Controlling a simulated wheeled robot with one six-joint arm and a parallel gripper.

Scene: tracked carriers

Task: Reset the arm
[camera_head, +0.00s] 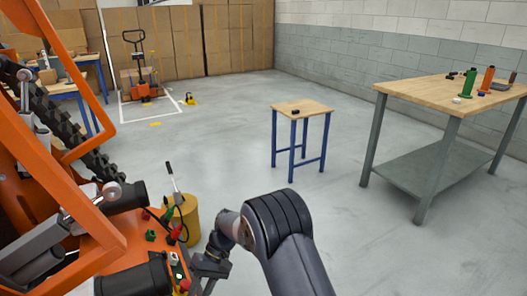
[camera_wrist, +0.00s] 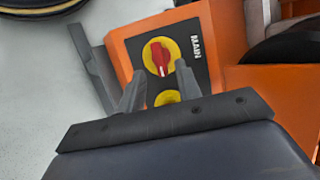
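My arm (camera_head: 280,225) reaches from the bottom of the head view to the left, bent low beside an orange machine (camera_head: 110,235). My gripper (camera_wrist: 160,69) is at the machine's control box, with its two fingers apart in the wrist view. A red rotary switch (camera_wrist: 159,57) on a yellow disc, marked MAIN, shows beyond and between the fingertips. Nothing is seen held. Whether the fingers touch the switch I cannot tell. A second yellow part (camera_wrist: 167,97) below the switch is partly hidden by my gripper.
The machine's orange frame and hoses crowd the left. A yellow-brown drum (camera_head: 187,220) with a lever stands just behind my gripper. A small blue-legged table (camera_head: 302,107) and a large workbench (camera_head: 420,91) stand to the right. The floor in the middle is clear.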

